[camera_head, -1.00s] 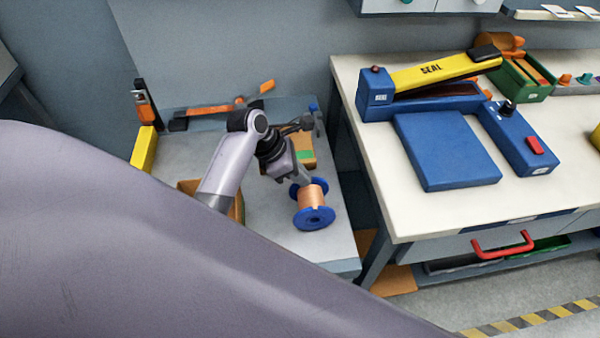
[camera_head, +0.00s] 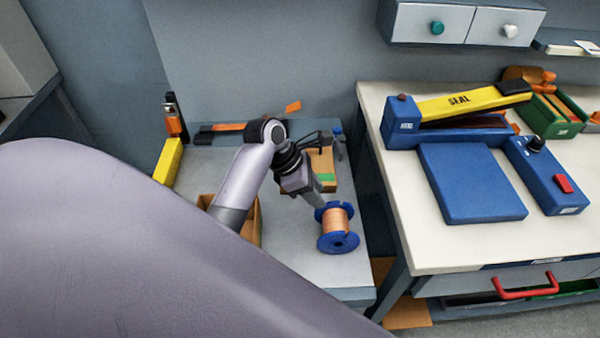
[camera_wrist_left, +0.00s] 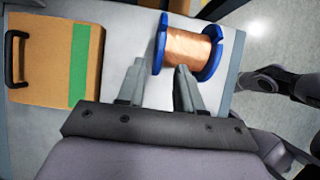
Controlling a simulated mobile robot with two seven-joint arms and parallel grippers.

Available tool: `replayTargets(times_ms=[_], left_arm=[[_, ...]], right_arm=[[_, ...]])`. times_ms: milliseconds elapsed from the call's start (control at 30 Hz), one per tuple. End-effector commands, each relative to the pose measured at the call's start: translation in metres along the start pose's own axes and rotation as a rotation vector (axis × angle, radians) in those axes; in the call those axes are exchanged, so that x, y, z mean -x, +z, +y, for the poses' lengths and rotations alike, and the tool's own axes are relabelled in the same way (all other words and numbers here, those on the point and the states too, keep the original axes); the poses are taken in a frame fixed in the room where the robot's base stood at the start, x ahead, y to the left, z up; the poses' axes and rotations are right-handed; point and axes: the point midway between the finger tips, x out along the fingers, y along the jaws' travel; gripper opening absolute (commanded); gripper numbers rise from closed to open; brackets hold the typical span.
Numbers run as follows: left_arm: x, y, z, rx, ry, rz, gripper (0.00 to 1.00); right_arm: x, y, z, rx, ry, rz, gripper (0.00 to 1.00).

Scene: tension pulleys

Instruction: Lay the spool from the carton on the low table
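The spool (camera_head: 338,220), copper-coloured winding between two blue flanges, lies on its side on the grey low table (camera_head: 300,268), near its right edge. It also shows in the left wrist view (camera_wrist_left: 187,45). My left gripper (camera_head: 320,200) is just behind and left of the spool in the head view. In the left wrist view its two fingers (camera_wrist_left: 159,68) are spread apart, with the near flange close to the tips; whether they touch is unclear. An open brown carton (camera_head: 256,225) stands on the table, partly hidden by my left arm.
A brown case with a green stripe (camera_head: 322,160) and black handle lies behind the gripper. A yellow block (camera_head: 168,160) and an orange-black tool stand at the table's left. The higher white bench (camera_head: 415,240) with a blue sealer (camera_head: 470,185) is at the right.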

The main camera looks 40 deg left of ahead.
Motion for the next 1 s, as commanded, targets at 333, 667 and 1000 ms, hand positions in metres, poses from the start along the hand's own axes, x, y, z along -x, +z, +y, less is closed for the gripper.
replayTargets(times_ms=[333, 667, 1000], left_arm=[[0.073, 0.000, 0.001, -0.001, 0.005, -0.001, 0.36], [0.093, 0.000, 0.000, 0.001, 0.000, -0.001, 0.36], [0.093, 0.000, 0.000, 0.001, 0.001, 0.000, 0.36]], right_arm=[[0.000, 0.000, 0.000, 0.000, 0.000, 0.000, 0.39], [0.000, 0.000, 0.000, 0.000, 0.000, 0.000, 0.39], [0.000, 0.000, 0.000, 0.000, 0.000, 0.000, 0.39]])
